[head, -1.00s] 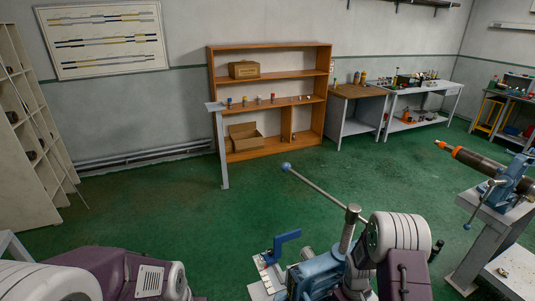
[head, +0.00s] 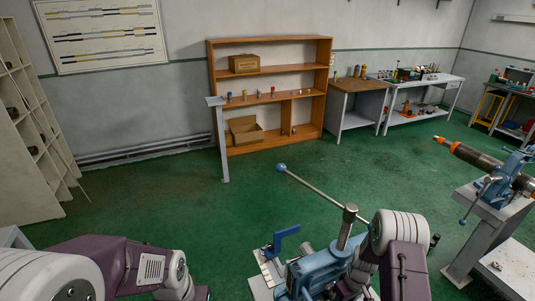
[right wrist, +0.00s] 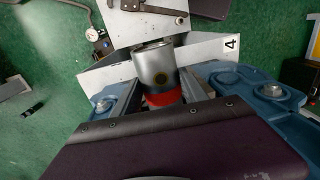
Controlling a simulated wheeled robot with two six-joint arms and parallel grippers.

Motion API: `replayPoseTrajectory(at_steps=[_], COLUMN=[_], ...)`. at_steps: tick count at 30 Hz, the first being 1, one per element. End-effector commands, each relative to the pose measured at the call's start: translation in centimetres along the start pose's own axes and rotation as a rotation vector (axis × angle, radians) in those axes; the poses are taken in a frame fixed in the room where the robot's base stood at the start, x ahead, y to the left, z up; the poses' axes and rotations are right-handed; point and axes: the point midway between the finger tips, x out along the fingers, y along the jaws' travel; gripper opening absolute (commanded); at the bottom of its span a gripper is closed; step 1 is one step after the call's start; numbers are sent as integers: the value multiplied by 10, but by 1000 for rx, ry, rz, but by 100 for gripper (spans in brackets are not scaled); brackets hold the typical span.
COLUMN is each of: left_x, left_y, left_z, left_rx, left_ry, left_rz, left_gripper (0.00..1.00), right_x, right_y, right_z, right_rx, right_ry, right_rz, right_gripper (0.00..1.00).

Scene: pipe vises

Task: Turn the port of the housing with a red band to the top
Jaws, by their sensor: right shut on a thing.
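In the right wrist view a short silver cylindrical housing (right wrist: 153,62) carries a red band (right wrist: 165,97). A dark round spot that looks like its port (right wrist: 160,77) faces the camera. My right gripper (right wrist: 161,94) is shut on the housing, one finger on each side near the band. Blue vise parts (right wrist: 262,92) lie on both sides of it. In the head view the blue vise (head: 322,268) stands at the bottom centre with a long ball-ended lever (head: 315,189); my right arm hides the housing there. My left arm shows at bottom left, its gripper out of view.
A white plate marked 4 (right wrist: 215,50) lies beyond the housing. Another vise holding a dark pipe with an orange end (head: 490,165) stands at right. A thin grey stand (head: 220,140) is before the wooden shelf (head: 268,88). The green floor between is clear.

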Motion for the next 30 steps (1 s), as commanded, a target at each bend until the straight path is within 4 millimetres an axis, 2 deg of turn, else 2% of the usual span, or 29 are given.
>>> replayPoseTrajectory(at_steps=[10, 19, 20, 22, 30], left_x=[12, 12, 12, 12, 13], left_y=[0, 0, 0, 0, 0], left_z=[1, 1, 1, 1, 1], left_rx=[0, 0, 0, 0, 0], left_ry=[0, 0, 0, 0, 0], left_rz=[0, 0, 0, 0, 0], left_gripper=[36, 36, 36, 36, 36], right_x=[2, 0, 0, -1, 0], right_y=[2, 1, 1, 1, 0], right_z=[0, -1, -1, -1, 0], right_rx=[0, -2, -2, -2, -1], right_ry=[0, 2, 2, 2, -1], right_rz=[-61, -79, -78, -78, -80], right_gripper=[2, 2, 56, 76, 76])
